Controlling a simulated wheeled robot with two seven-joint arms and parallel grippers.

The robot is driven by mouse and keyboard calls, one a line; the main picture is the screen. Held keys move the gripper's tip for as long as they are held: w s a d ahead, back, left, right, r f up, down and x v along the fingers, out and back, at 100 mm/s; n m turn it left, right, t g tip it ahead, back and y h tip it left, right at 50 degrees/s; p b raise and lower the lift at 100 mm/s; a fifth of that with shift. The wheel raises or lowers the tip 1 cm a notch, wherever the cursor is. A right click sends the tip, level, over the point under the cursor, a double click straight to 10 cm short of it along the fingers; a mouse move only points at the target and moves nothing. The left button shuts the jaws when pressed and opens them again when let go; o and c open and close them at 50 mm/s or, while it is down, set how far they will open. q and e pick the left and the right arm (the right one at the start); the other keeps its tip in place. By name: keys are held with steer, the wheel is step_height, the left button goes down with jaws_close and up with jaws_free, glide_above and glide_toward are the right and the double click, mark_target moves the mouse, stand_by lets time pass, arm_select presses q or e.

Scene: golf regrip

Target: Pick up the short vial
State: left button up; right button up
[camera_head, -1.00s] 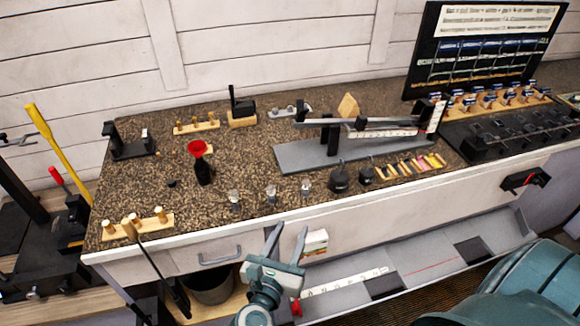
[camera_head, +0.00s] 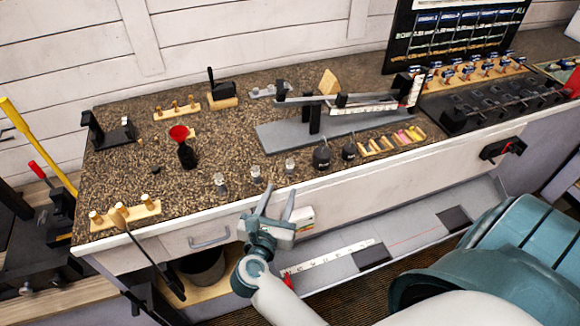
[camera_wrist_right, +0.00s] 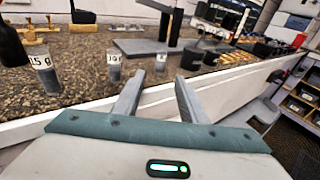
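Three small clear vials with pale labels stand upright in a row near the counter's front edge: a left vial (camera_head: 220,183), a middle vial (camera_head: 256,174) and a right vial (camera_head: 290,167). In the right wrist view the left vial (camera_wrist_right: 45,73) looks largest, the middle vial (camera_wrist_right: 114,69) smaller, and the right vial (camera_wrist_right: 161,63) shows beyond the fingertips. Which is shortest is hard to tell. My right gripper (camera_head: 278,191) is open and empty, its fingers pointing toward the counter edge near the middle and right vials, apart from them. It also shows in the right wrist view (camera_wrist_right: 158,76). My left gripper is out of view.
A dark bottle with a red funnel (camera_head: 183,150) stands behind the left vial. Black weights (camera_head: 322,157) stand to the right of the vials, before a grey scale base (camera_head: 280,137). The counter's front edge (camera_head: 190,226) lies close to my gripper.

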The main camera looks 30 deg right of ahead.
mark_target(289, 171)
steer(key=x, duration=0.5)
steer(key=shift+w+d, duration=0.25)
steer(key=shift+d, duration=0.05)
steer(key=shift+b+x, duration=0.3)
steer(key=shift+x, duration=2.6)
jaws_close()
